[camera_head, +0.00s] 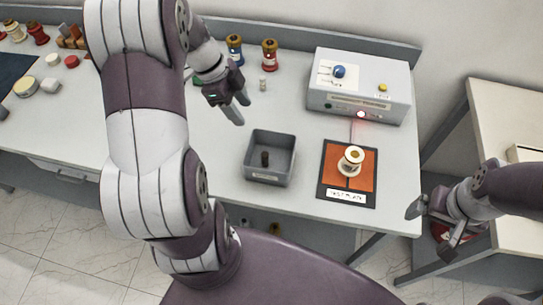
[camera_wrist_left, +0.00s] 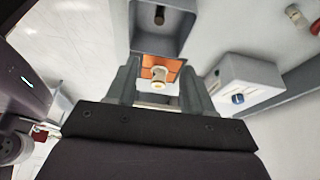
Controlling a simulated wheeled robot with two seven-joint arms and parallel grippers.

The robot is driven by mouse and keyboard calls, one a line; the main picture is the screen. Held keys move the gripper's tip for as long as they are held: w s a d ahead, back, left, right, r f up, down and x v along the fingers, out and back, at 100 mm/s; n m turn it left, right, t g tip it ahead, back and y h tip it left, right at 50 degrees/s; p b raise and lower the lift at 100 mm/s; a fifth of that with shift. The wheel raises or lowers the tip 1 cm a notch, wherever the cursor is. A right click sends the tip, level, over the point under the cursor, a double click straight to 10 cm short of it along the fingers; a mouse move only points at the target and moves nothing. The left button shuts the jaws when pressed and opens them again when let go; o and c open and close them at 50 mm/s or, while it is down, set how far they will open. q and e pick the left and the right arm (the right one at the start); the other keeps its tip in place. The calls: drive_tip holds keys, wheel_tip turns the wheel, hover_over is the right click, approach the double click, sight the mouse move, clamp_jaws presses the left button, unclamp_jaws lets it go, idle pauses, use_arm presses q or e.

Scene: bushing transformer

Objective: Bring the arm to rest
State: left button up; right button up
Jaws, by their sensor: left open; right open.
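My left gripper (camera_head: 236,108) is open and empty above the table, up and left of the grey bin in the head view. Its two fingers also show in the left wrist view (camera_wrist_left: 160,85), with nothing between them. My right gripper (camera_head: 433,228) is open and empty at the right, beyond the table's right edge. A cream bushing (camera_head: 350,160) stands on the orange test plate (camera_head: 333,182), and it also shows in the left wrist view (camera_wrist_left: 158,76). A dark peg-like piece (camera_head: 265,158) stands in the grey bin (camera_head: 249,172).
A white tester box (camera_head: 385,100) with a blue knob and a lit red lamp stands behind the plate. Several small parts (camera_head: 71,61) lie at the left. A side table (camera_head: 500,110) stands at the right.

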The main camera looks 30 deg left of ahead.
idle(0.5)
use_arm(q)
drive_tip(key=s+d+f+n+y+b, duration=0.3)
drive_tip(key=s+d+n, duration=0.4)
drive_tip(key=n, duration=0.8)
drive_tip(key=d+f+y, duration=0.1)
drive_tip(key=d, duration=0.2)
drive_tip(key=shift+s+d, duration=0.35)
drive_tip(key=shift+s, duration=0.05)
idle(0.5)
